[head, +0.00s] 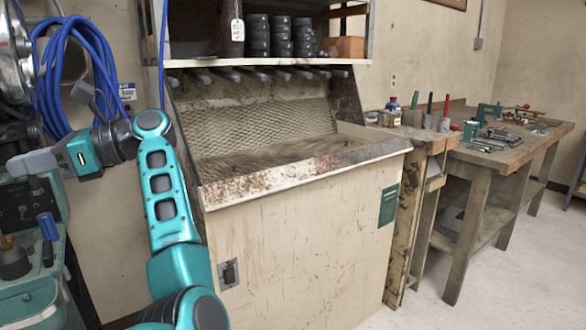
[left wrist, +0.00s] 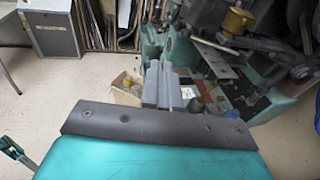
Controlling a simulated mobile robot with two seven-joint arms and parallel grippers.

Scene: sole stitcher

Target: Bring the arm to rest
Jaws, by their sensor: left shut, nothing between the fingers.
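My left arm rises from the bottom of the head view and bends left at the teal elbow. My left gripper (head: 14,167) points left, with its grey fingers shut and empty, above the teal machine at the left edge. In the left wrist view the shut grey fingers (left wrist: 159,80) stand side by side over the floor and the machine's lower part. They seem apart from everything around them. My right gripper is not in view.
A dusty cream cabinet with a mesh back (head: 300,235) fills the middle. A cluttered workbench (head: 515,150) stands at right. Floor (head: 500,295) is clear at lower right.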

